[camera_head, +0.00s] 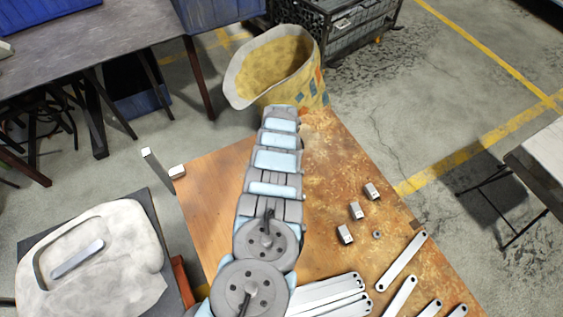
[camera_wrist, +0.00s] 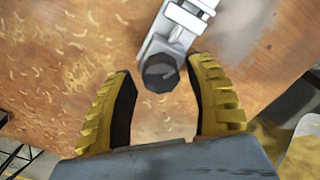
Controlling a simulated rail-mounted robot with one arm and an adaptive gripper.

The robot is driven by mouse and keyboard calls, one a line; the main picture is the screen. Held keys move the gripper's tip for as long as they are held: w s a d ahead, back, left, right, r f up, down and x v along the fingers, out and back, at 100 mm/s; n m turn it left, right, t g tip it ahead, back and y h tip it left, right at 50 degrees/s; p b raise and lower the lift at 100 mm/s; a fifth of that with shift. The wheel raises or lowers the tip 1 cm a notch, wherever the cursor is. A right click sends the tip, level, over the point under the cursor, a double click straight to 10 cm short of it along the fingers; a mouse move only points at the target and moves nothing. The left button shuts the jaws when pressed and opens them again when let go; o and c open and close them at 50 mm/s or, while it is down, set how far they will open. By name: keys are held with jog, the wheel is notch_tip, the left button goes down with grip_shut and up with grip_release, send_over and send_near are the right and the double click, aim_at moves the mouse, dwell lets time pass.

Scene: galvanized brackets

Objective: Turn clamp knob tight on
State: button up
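In the wrist view a dark grey, many-sided clamp knob (camera_wrist: 160,73) sits at the near end of a silver clamp (camera_wrist: 183,22) above the brown wooden table. My gripper (camera_wrist: 165,100) has yellow ribbed fingers with dark inner pads. They stand wide apart, one on each side of the knob, with visible gaps to it. The knob lies toward the far end of the space between the fingertips. In the head view my arm covers the middle of the table (camera_head: 215,200); my gripper and the knob are hidden there.
Small metal blocks (camera_head: 356,211) and a nut (camera_head: 377,235) lie on the table's right side. Several flat metal bars (camera_head: 400,262) lie nearer. A yellow sack (camera_head: 262,72) stands beyond the far edge. A pale tray (camera_head: 95,255) is at the lower left.

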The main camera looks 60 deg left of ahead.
jog(key=shift+a+r, duration=0.1)
dwell(0.5)
jog(key=shift+m, duration=0.4)
jog(key=shift+s+m+p, duration=0.1)
jog(key=shift+m+p, duration=0.2)
jog(key=shift+m, duration=2.4)
jog(key=shift+m+b, duration=0.55)
jog(key=shift+m, duration=0.55)
jog(key=m+b, duration=0.1)
jog(key=m, duration=0.4)
jog(key=m+b, duration=0.1)
jog(key=m, duration=0.3)
jog(key=shift+m, duration=0.3)
